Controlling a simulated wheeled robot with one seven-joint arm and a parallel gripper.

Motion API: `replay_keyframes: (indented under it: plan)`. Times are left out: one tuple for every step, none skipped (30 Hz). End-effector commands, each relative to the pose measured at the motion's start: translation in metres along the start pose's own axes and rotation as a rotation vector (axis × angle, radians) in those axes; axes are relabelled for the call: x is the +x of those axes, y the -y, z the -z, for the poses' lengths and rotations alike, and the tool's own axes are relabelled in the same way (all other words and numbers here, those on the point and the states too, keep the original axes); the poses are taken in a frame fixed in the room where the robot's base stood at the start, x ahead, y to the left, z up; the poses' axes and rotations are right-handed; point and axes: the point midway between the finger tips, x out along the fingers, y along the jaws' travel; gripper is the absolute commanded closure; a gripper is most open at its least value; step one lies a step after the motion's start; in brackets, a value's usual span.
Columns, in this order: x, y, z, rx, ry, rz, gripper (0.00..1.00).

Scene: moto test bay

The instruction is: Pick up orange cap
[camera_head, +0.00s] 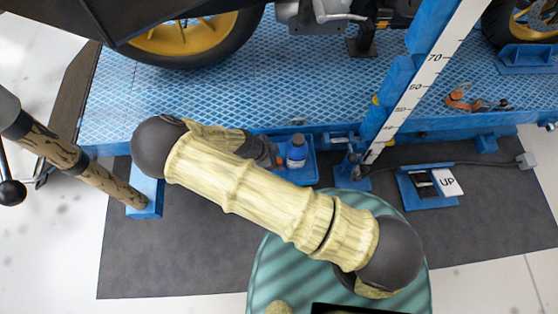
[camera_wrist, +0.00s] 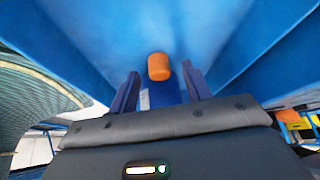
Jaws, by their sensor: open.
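The orange cap (camera_wrist: 159,66) is a short orange cylinder in the middle of the wrist view, beyond and between my fingers. A blue body with a patch of white shows below it, partly hidden; I cannot tell whether the cap is fixed to it. My gripper (camera_wrist: 160,71) is open, with one dark blue finger on each side of the cap's line and no visible contact. In the head view my gripper (camera_head: 272,156) is at the blue tray (camera_head: 308,176), largely hidden by my arm. A small orange spot beside it there is too small to identify.
A blue bottle (camera_head: 297,150) stands in the tray. Blue walls rise around the cap in the wrist view. The blue lift platform (camera_head: 240,100) lies behind the tray, with a white ruler post (camera_head: 425,80) to the right. A pedal with an UP sign (camera_head: 447,182) stands right.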

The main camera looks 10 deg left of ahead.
Motion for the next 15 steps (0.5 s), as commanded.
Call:
replay_keyframes:
  plan:
    - [-0.0001, 0.0001, 0.0, 0.0, 0.0, 0.0, 0.53]
    - [-0.0001, 0.0001, 0.0, 0.0, 0.0, 0.0, 0.59]
    - [-0.0001, 0.0001, 0.0, 0.0, 0.0, 0.0, 0.67]
    - [-0.0001, 0.0001, 0.0, 0.0, 0.0, 0.0, 0.73]
    - [-0.0001, 0.0001, 0.0, 0.0, 0.0, 0.0, 0.79]
    - [-0.0001, 0.0001, 0.0, 0.0, 0.0, 0.0, 0.87]
    - [-0.0001, 0.0001, 0.0, 0.0, 0.0, 0.0, 0.93]
    - [-0.0001, 0.0001, 0.0, 0.0, 0.0, 0.0, 0.99]
    - [-0.0001, 0.0001, 0.0, 0.0, 0.0, 0.0, 1.0]
    - [-0.0001, 0.0001, 0.0, 0.0, 0.0, 0.0, 1.0]
    - [-0.0001, 0.0001, 0.0, 0.0, 0.0, 0.0, 1.0]
    - [-0.0001, 0.0001, 0.0, 0.0, 0.0, 0.0, 1.0]
    - [-0.0001, 0.0001, 0.0, 0.0, 0.0, 0.0, 1.0]
    - [-0.0001, 0.0001, 0.0, 0.0, 0.0, 0.0, 1.0]
    - [-0.0001, 0.0001, 0.0, 0.0, 0.0, 0.0, 1.0]
